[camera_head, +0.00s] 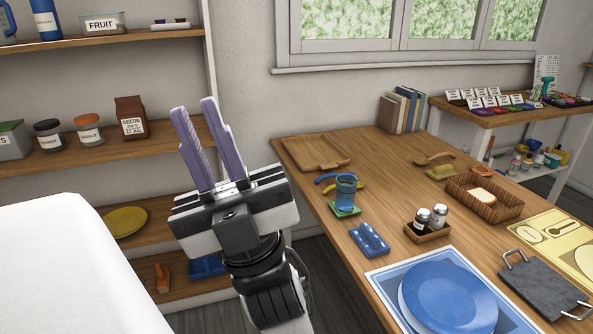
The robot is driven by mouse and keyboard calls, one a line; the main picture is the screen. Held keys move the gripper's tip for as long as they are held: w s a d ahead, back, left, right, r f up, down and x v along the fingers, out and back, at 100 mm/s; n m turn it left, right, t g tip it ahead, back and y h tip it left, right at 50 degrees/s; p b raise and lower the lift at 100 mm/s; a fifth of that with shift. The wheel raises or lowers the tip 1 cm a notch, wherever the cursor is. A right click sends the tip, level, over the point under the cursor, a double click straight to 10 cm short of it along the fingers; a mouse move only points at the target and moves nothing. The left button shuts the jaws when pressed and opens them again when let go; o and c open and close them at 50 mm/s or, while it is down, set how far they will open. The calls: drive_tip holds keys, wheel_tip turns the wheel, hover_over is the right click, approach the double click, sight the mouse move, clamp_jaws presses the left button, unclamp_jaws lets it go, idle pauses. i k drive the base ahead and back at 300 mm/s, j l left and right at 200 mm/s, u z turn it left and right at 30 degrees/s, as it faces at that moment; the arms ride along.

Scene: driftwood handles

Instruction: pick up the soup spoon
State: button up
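My gripper (194,106) points up in front of the shelves, left of the wooden table. Its two purple fingers are apart, with nothing visible between them. A wooden spoon-shaped utensil (433,158) lies at the back right of the table, near a small green-yellow item. I cannot tell for sure whether it is the soup spoon. A blue curved piece (325,179) and a yellow curved piece (331,188) lie beside the blue cup, which partly hides them. I cannot tell what these are. My gripper is well away from all of these.
The table (318,213) also holds a wooden tray (316,152), a blue cup (346,187), a blue rest (369,239), shakers (421,219), a bread basket (511,209), a blue plate (448,298) and a slate tray (540,287). A white surface (60,270) fills the lower left.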

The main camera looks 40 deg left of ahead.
sight(334, 174)
drive_tip(key=u, duration=1.1)
